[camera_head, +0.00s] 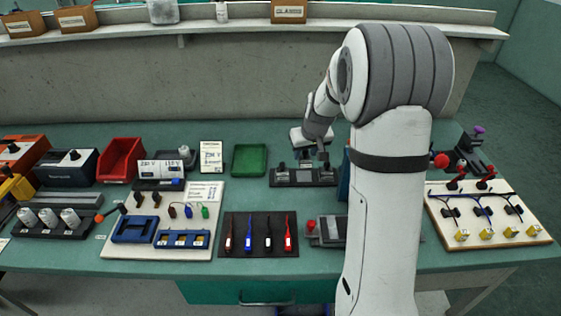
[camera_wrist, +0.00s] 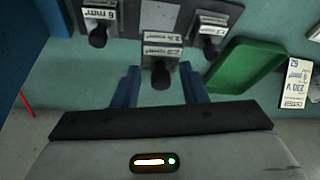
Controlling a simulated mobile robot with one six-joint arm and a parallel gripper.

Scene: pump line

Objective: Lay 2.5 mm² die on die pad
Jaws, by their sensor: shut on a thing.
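The 2.5 mm² die (camera_wrist: 162,51), a grey block with a black knob, is between the blue fingers of my gripper (camera_wrist: 160,88) in the wrist view. My gripper is shut on it. It looks nearer to me than the dies on either side; I cannot tell whether it is clear of the dark die rack (camera_head: 303,179). A 6 mm² die (camera_wrist: 100,14) stands on the left and another die (camera_wrist: 210,30) on the right. In the head view my gripper (camera_head: 313,156) is over the rack and hides the held die. I cannot identify the die pad for certain.
A green tray (camera_head: 249,160) stands left of the rack. A grey device with a red knob (camera_head: 327,231) is nearer the front edge, partly behind my arm. A dark mat (camera_head: 258,246) with several tools lies left of it. A wiring board (camera_head: 487,218) is at right.

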